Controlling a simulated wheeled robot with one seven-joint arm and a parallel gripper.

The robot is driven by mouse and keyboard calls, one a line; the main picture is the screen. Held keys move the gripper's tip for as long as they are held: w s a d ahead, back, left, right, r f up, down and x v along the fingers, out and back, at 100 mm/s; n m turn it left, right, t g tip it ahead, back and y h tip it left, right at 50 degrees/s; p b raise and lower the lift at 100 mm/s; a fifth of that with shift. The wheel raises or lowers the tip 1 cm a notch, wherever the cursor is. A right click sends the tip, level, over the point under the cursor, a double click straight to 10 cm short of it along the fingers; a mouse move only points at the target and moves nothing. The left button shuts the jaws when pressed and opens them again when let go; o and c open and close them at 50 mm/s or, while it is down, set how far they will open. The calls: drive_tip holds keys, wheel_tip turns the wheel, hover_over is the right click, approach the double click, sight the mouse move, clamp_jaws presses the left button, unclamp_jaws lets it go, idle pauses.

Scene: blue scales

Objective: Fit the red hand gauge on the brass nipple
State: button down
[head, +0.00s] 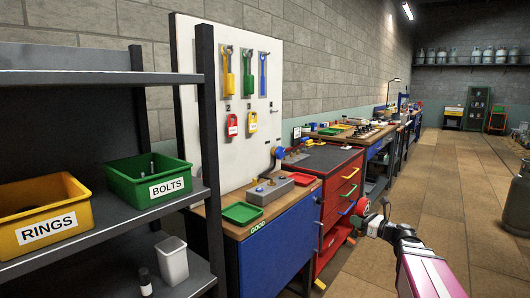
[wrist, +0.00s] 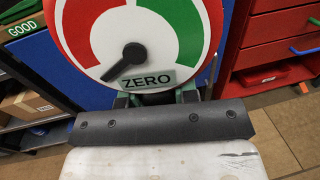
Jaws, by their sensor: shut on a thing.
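The hand gauge (wrist: 132,30) fills the top of the wrist view, its dial red, white and green, with a dark pointer and a ZERO label. My gripper (wrist: 155,98) is shut on the gauge. In the head view my gripper (head: 374,224) is at the right, in front of the red cabinet and above the floor, with the small red gauge (head: 361,206) at its tip. A grey block (head: 270,188) with small brass-coloured fittings sits on the wooden bench; I cannot tell which is the brass nipple. The gauge is apart from that block.
A green tray (head: 242,212) lies at the front of the blue GOOD bench (head: 270,250). A dark shelf (head: 115,225) at left holds a yellow RINGS bin (head: 42,215) and green BOLTS bin (head: 148,185). A red drawer cabinet (head: 340,200) stands beyond. The floor at right is largely free.

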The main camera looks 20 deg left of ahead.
drive_tip(key=w+a+r+g, duration=0.1)
drive_tip(key=w+a+r, duration=0.2)
drive_tip(key=a+r, duration=0.75)
drive_tip(key=w+a+r+n+y, duration=0.15)
drive_tip(key=a+r, duration=0.35)
drive_tip(key=a, duration=1)
drive_tip(key=w+a+r+g, duration=0.1)
drive_tip(key=w+a+r, duration=0.2)
drive_tip(key=a+r, duration=0.7)
drive_tip(key=shift+w+a+f, duration=0.1)
drive_tip(key=shift+a+f, duration=0.25)
drive_tip(key=shift+f, duration=0.9)
drive_tip(key=shift+a+f, duration=0.35)
drive_tip(key=shift+f, duration=0.85)
drive_tip(key=shift+w+a+f, duration=0.1)
drive_tip(key=shift+a+f, duration=0.25)
drive_tip(key=shift+f, duration=0.9)
drive_tip(key=shift+f, duration=1.7)
drive_tip(key=c, duration=0.8)
unclamp_jaws()
